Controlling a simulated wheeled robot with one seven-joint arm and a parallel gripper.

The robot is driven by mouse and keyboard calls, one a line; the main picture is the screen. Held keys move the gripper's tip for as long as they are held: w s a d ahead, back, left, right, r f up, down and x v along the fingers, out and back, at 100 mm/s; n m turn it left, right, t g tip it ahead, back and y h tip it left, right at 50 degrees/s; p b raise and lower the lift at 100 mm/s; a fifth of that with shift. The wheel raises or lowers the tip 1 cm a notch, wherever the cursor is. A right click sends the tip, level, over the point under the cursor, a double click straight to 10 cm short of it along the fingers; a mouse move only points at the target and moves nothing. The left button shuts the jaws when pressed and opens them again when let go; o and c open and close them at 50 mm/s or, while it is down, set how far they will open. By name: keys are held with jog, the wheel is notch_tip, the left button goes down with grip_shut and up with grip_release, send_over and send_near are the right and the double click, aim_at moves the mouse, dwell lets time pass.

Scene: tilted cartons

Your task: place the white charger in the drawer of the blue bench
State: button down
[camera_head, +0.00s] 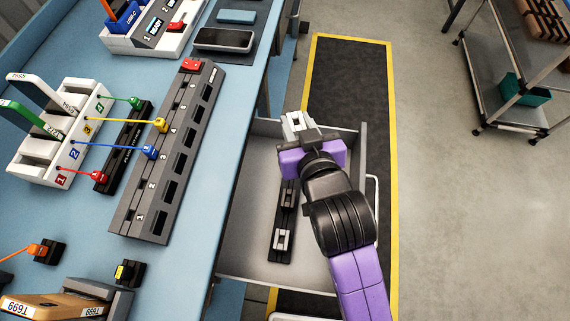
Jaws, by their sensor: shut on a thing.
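The pulled-out drawer (252,215) of the blue bench (215,220) shows its grey floor and walls. My gripper (301,134) is over the far part of the drawer, near its far wall. It is shut on a white thing, which looks like the white charger (294,121); the dark fingers and purple gripper body hide part of it. I cannot tell whether it touches the drawer floor. A black strip with pale blocks (283,240) lies in the drawer, partly hidden by my arm.
A long grey slotted block (165,160) with a red switch lies on the bench beside the drawer. A white numbered charging station (60,140) has coloured cables to a black strip (125,145). A phone (224,39) lies at the back.

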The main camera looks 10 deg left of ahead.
notch_tip(320, 180, down, 15)
jog(key=shift+f+b, duration=0.15)
jog(key=shift+b, duration=0.5)
jog(key=shift+f, duration=0.4)
jog(key=shift+f+b, duration=0.15)
jog(key=shift+b, duration=0.2)
jog(key=c, duration=1.1)
grip_release()
